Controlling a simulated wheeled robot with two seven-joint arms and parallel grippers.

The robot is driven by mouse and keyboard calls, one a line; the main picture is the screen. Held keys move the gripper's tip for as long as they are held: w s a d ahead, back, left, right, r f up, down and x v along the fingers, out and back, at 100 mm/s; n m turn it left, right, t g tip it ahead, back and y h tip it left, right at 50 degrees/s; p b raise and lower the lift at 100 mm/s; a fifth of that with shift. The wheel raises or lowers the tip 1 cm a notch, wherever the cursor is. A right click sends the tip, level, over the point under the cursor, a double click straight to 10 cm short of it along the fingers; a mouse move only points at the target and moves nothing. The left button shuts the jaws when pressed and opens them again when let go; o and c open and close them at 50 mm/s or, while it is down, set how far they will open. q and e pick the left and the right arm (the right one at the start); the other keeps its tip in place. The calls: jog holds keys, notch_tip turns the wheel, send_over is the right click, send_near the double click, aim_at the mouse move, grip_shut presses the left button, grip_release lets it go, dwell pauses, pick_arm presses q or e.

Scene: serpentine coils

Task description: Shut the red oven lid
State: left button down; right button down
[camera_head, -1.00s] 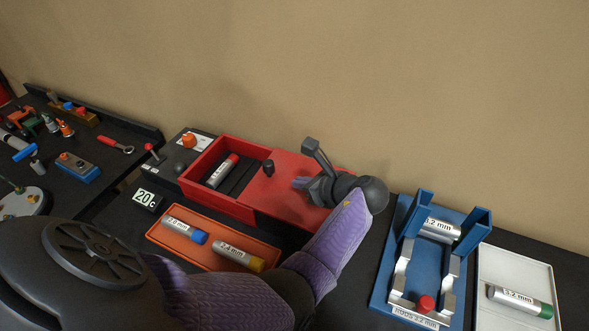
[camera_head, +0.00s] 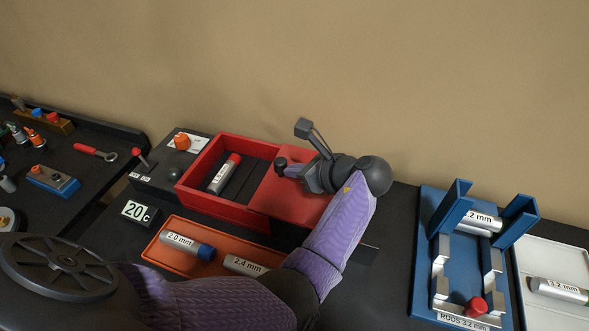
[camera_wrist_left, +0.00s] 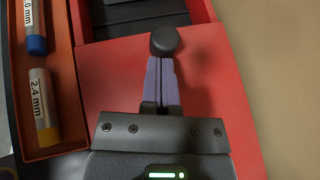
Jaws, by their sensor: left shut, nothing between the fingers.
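The red oven lid (camera_head: 299,199) covers the right part of the red oven box (camera_head: 199,162); the left part is open. A rod with a red cap (camera_head: 221,178) lies in the open part. The lid's dark knob (camera_head: 281,163) stands near its left edge. My left gripper (camera_head: 290,171) is shut and empty, just right of the knob. In the left wrist view the closed fingertips (camera_wrist_left: 161,61) reach the near side of the round knob (camera_wrist_left: 166,40); I cannot tell whether they touch. My arm hides part of the lid's right side. My right gripper is not in view.
In front of the oven an orange tray (camera_head: 155,252) holds rods marked 2.0 mm and 2.4 mm. A 20 C display (camera_head: 138,211) stands left of it. A blue rod fixture (camera_head: 429,258) and a white tray (camera_head: 540,254) stand at right. A wall rises behind.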

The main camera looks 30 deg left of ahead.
pick_arm(q)
jog(key=s+a+p, duration=0.1)
jog(key=a+p, duration=0.2)
jog(key=a, duration=0.2)
jog(key=s+a+p, duration=0.1)
jog(key=a+p, duration=0.2)
jog(key=a, duration=0.3)
jog(key=s+a+p, duration=0.2)
jog(key=a+p, duration=0.1)
jog(key=a, duration=0.3)
jog(key=shift+s+a, duration=0.1)
jog(key=shift+r, duration=0.1)
